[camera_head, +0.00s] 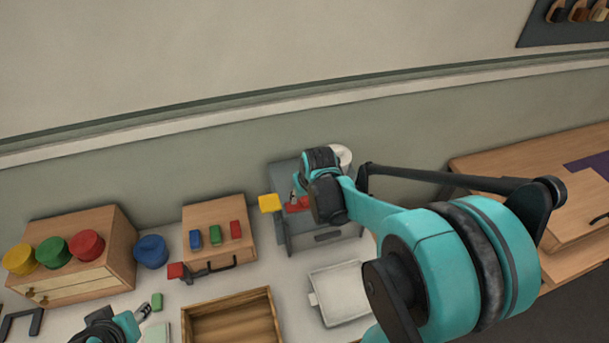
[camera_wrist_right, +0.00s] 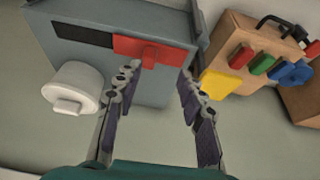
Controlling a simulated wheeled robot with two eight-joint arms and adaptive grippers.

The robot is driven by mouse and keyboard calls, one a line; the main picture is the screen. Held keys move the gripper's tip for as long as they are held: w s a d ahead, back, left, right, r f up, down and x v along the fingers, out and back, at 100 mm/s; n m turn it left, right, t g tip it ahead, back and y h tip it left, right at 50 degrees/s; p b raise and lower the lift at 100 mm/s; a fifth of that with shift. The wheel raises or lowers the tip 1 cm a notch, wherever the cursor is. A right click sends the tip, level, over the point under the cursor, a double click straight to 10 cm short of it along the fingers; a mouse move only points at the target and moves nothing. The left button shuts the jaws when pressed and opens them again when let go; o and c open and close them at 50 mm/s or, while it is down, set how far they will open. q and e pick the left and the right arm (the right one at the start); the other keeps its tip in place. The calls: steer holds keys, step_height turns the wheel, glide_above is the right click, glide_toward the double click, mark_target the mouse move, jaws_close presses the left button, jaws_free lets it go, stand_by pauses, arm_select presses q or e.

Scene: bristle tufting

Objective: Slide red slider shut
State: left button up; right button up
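The red slider (camera_wrist_right: 126,47) sits in a dark slot (camera_wrist_right: 82,35) on top of a grey box (camera_wrist_right: 170,88). It has a small raised knob (camera_wrist_right: 150,57). In the head view the red slider (camera_head: 303,204) is partly hidden by my right gripper (camera_head: 296,197). In the wrist view my right gripper (camera_wrist_right: 160,76) is open, its two fingers apart, with the knob between and just beyond the tips. Whether a finger touches the knob I cannot tell.
Left stands a wooden box (camera_head: 232,208) with coloured blocks. A wooden tray (camera_head: 232,296) and a white tray (camera_head: 340,294) lie in front.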

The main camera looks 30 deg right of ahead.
mark_target(305, 198)
steer(key=w+f, duration=0.1)
steer(key=f, duration=0.1)
steer(key=w+d+f, duration=0.1)
steer(key=f, duration=0.1)
steer(key=w+d+f, duration=0.1)
steer(key=f, duration=0.1)
steer(key=shift+w+d+f, duration=0.25)
steer(key=shift+w, duration=0.1)
jaws_close()
